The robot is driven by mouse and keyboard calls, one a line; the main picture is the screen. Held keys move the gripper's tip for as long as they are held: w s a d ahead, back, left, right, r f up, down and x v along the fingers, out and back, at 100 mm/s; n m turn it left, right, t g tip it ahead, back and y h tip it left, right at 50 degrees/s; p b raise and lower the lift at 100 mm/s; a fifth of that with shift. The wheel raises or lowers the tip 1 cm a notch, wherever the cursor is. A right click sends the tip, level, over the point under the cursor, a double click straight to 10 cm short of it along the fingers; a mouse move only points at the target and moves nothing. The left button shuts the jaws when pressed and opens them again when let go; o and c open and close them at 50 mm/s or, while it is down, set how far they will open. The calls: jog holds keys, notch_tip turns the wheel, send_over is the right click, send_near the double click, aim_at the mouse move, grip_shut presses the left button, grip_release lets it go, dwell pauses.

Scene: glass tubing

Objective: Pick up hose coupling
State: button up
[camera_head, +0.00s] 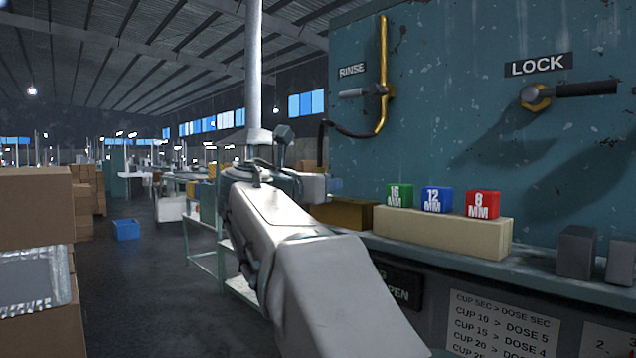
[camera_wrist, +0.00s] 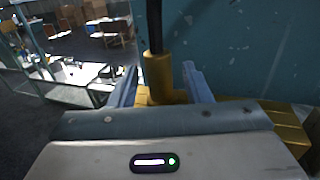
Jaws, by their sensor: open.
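In the wrist view the hose coupling (camera_wrist: 161,82) is a yellow brass cylinder with a black hose (camera_wrist: 156,40) rising from its top. My gripper (camera_wrist: 162,84) is open, with one finger on each side of the coupling; a gap shows at the right finger. The coupling's lower part is hidden behind the gripper body. In the head view the black hose (camera_head: 350,133) runs left from the brass rinse pipe and drops behind my gripper (camera_head: 318,184). The coupling itself is hidden there.
A brass-coloured block (camera_head: 345,213) sits on the ledge close to my gripper. Right of it, a beige block (camera_head: 440,234) carries green (camera_head: 399,195), blue (camera_head: 436,199) and red (camera_head: 482,204) cubes. The teal machine wall (camera_head: 450,130) rises behind. Open floor lies left.

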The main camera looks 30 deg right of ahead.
jog(key=shift+c, duration=0.3)
grip_shut()
jog(key=shift+r, duration=0.1)
